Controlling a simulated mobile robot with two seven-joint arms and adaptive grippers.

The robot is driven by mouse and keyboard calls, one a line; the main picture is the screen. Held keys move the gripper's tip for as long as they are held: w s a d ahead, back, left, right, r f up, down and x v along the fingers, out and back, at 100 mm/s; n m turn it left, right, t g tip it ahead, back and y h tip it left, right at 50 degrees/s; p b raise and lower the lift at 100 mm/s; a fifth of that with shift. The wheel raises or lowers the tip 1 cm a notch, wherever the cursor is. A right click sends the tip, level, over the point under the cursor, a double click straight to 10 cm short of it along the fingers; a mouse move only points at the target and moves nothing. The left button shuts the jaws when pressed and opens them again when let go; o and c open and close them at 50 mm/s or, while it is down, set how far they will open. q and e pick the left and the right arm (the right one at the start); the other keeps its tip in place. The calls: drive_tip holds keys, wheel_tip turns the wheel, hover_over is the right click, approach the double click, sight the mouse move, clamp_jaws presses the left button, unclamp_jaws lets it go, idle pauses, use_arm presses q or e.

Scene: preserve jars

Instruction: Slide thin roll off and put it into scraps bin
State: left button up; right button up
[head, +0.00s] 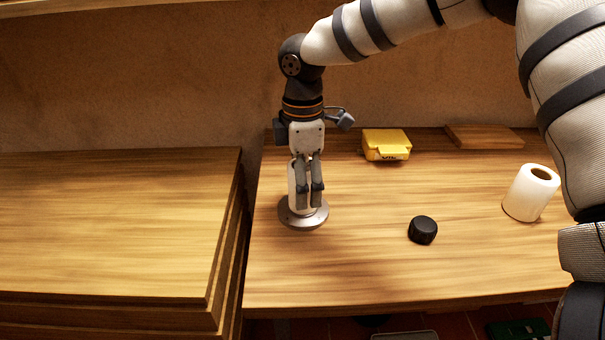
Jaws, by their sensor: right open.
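My right gripper (311,188) points straight down at the holder, its arm coming in from the upper right. It is open, with its fingers in front of or around a narrow white roll (293,190); I cannot tell if they touch it. The thin roll stands upright on a round metal base (304,220), and the fingers hide much of it. A thicker white roll (527,197) stands at the right of the table. No scraps bin can be made out for certain. My left gripper is not in view.
A black round cap (423,230) lies on the wooden table (360,270). A yellow box (386,144) and a wooden board (485,137) are at the back. A stepped wooden surface (110,220) is left. Below the front edge, a pale rim (405,335) and a green item (518,329) show partly.

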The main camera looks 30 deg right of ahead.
drive_tip(key=c, duration=1.4)
drive_tip(key=shift+r+p, duration=0.5)
drive_tip(key=shift+r, duration=1.25)
drive_tip(key=shift+r+p, duration=0.55)
drive_tip(key=shift+r, duration=3.75)
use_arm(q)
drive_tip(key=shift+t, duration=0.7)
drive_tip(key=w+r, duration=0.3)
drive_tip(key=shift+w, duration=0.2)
use_arm(e)
drive_tip(key=shift+r, duration=0.1)
drive_tip(key=shift+r, duration=1.9)
